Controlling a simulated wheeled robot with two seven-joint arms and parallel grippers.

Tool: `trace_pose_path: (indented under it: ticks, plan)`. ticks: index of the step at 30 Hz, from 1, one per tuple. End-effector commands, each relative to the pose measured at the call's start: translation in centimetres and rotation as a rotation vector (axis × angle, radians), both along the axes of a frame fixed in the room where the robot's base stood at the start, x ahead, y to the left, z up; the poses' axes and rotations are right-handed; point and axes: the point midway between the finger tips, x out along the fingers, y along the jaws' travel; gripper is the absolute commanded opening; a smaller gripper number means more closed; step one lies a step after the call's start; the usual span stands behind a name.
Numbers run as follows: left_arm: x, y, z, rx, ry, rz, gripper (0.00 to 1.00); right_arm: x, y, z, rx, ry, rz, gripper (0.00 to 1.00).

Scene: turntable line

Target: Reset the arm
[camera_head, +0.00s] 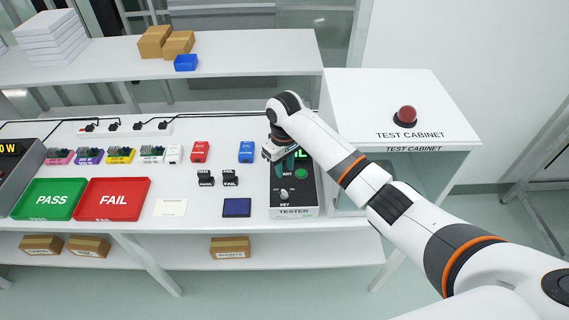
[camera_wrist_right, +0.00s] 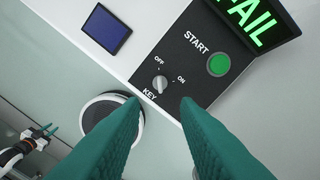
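My right arm (camera_head: 390,205) reaches in from the right, and its gripper (camera_head: 281,160) is over the tester (camera_head: 295,211). In the right wrist view the green fingers of this right gripper (camera_wrist_right: 163,100) are apart with nothing between them. Beyond their tips are the tester's key switch (camera_wrist_right: 160,84), marked OFF and ON, and the green START button (camera_wrist_right: 219,65). The tester's screen (camera_wrist_right: 258,22) reads FAIL. My left gripper (camera_wrist_right: 46,131) shows small at the lower left of the wrist view, its fingers apart and empty; the head view does not show it.
The test cabinet (camera_head: 345,100) with a red dome light (camera_head: 405,116) stands right of the tester, close to my arm. A green PASS tray (camera_head: 50,210) and red FAIL tray (camera_head: 112,212) lie at left. A dark blue panel (camera_head: 237,207) lies left of the tester.

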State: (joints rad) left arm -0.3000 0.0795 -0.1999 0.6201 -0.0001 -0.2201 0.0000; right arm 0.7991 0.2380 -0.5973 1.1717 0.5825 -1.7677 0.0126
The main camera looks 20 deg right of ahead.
Motion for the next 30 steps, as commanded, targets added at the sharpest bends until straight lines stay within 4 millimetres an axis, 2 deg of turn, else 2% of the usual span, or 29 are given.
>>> trace_pose_path:
  ticks: [7,23,26,30]
  plan:
    - [0.0,0.0,-0.5,0.000,0.000,0.000,0.29,0.0,0.0,1.8,-0.001,0.000,0.000,0.29]
    - [0.0,0.0,-0.5,0.000,0.000,0.000,0.29,-0.3,0.2,1.4,0.003,0.000,0.004,0.29]
    - [0.0,0.0,-0.5,0.000,0.000,0.000,0.29,-1.8,1.0,-0.2,0.018,-0.006,0.018,0.29]
    - [0.0,0.0,-0.5,0.000,0.000,0.000,0.29,-6.3,2.8,-3.9,0.065,-0.035,0.040,0.29]
